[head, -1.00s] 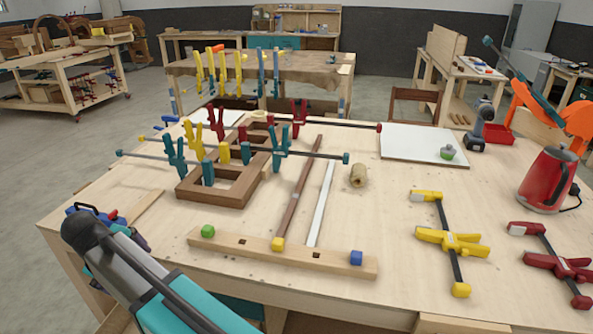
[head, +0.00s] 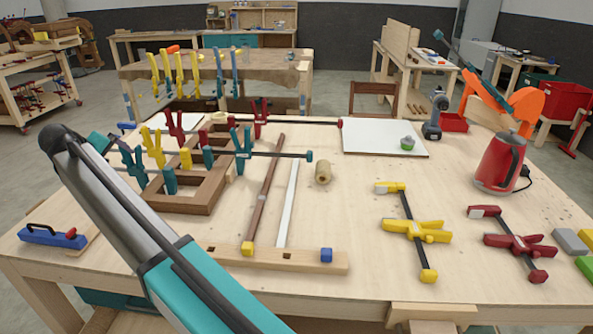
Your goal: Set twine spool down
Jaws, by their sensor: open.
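The twine spool (head: 323,173), a small tan roll, rests on the wooden workbench (head: 360,270) right of the white strip. It appears to lie on its side, with a dark hole in the end toward me. Nothing is touching it. My gripper is not in view; only my grey and teal arm shows at the left, rising from the bottom edge, its upper end far from the spool.
A brown frame with clamps (head: 190,195) stands left of the spool. A drilled wooden rail (head: 315,260) lies in front. A yellow clamp (head: 415,230), a red clamp (head: 515,243) and a red kettle (head: 500,162) are at the right. Bare bench surrounds the spool's right side.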

